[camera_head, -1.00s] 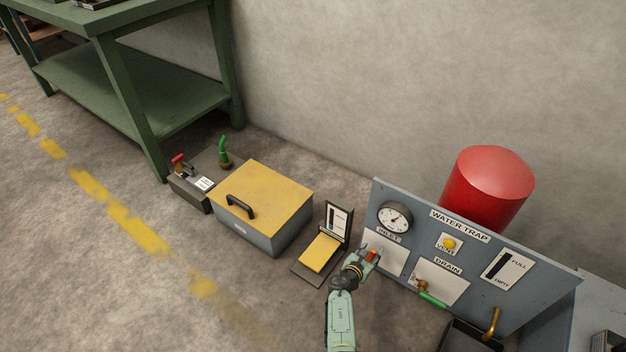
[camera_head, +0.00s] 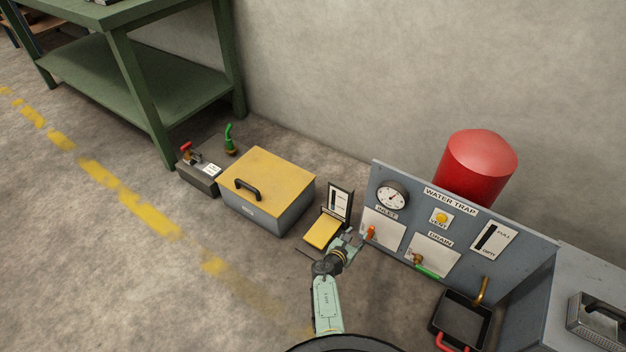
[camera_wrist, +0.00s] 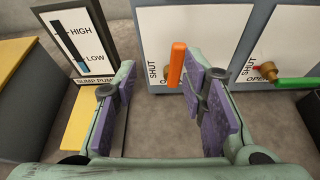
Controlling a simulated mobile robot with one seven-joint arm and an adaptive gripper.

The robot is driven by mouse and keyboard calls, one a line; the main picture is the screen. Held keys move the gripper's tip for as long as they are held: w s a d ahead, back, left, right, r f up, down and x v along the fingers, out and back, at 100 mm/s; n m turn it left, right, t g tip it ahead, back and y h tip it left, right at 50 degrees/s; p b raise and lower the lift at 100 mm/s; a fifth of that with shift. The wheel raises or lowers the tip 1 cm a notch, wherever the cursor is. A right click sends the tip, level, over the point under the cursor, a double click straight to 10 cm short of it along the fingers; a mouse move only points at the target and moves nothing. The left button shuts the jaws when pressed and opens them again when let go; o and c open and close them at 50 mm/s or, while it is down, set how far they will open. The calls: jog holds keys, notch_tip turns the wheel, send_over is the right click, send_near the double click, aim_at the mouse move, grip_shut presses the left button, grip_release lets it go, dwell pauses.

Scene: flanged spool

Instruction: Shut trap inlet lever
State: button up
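The inlet lever has an orange handle (camera_head: 371,233) and sits on the white INLET plate of the water trap panel (camera_head: 465,262). In the wrist view the orange handle (camera_wrist: 177,65) stands nearly upright, just right of the word SHUT; lettering below it is partly hidden. My gripper (camera_head: 352,238) is just left of the handle in the head view. In the wrist view my gripper (camera_wrist: 160,78) is open, with purple pads wide apart. The handle appears between the fingertips, closer to the right one and beyond them. I see nothing held.
The green drain lever (camera_head: 427,271) is right of the inlet. A sump pump gauge with a yellow pedal (camera_head: 322,232) stands close left of my gripper. A yellow-lidded box (camera_head: 268,180) is farther left. A black tray (camera_head: 462,318) sits below the panel.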

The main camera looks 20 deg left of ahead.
jog(key=w+a+r+m+t+y, duration=0.1)
jog(key=w+a+r, duration=0.3)
jog(key=a+r, duration=0.4)
jog(key=w+a+r+m+t+y, duration=0.1)
jog(key=w+a+r+m+y, duration=0.2)
jog(key=a+r, duration=0.5)
notch_tip(320, 180, up, 2)
jog(key=shift+w+a+r+m+t+y+b, duration=0.1)
jog(key=shift+w+a+m+t+y+b, duration=0.25)
jog(key=shift+m, duration=0.25)
jog(key=shift+d, duration=0.1)
jog(key=shift+c, duration=0.5)
